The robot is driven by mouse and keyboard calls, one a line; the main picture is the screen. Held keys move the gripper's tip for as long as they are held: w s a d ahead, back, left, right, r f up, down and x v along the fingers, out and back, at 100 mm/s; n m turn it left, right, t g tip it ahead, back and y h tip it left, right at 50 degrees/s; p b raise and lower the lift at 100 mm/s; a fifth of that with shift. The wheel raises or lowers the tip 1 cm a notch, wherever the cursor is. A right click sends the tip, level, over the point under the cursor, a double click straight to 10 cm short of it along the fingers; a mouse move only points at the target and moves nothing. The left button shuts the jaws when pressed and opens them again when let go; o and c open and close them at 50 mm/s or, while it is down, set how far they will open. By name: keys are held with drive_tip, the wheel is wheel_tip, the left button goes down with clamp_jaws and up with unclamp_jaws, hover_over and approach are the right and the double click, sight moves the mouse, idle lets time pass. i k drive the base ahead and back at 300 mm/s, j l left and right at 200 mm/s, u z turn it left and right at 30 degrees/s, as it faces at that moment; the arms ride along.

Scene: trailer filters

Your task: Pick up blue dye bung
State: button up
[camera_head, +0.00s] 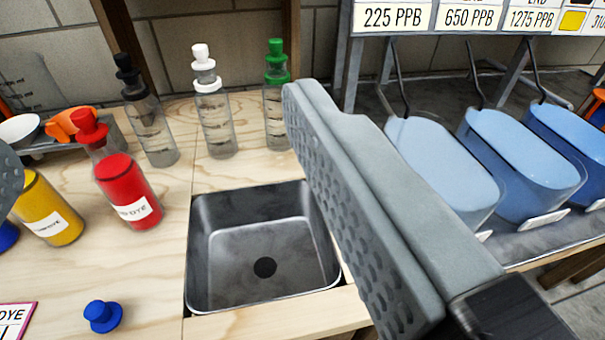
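A small blue bung (102,316) lies on the pale wooden worktop at the lower left, left of the sink. My gripper (150,150) is open wide. One large grey finger crosses the centre right of the view, and only a bit of the other shows at the left edge. Nothing is seen between the fingers. The bung is apart from both fingers. A blue object (7,237) at the far left edge is mostly cut off, so I cannot tell what it is.
A steel sink (262,215) is sunk into the worktop. A red dye bottle (128,195) and a yellow one (47,210) stand at left. Clear bottles with black, white and green tops (278,110) stand behind. Blue tubs (520,165) are at right. The worktop around the bung is mostly clear.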

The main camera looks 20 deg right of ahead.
sight(103, 316)
drive_tip(key=j+u, duration=0.35)
drive_tip(key=l+u, duration=0.5)
drive_tip(key=k, duration=0.4)
drive_tip(key=l, duration=0.05)
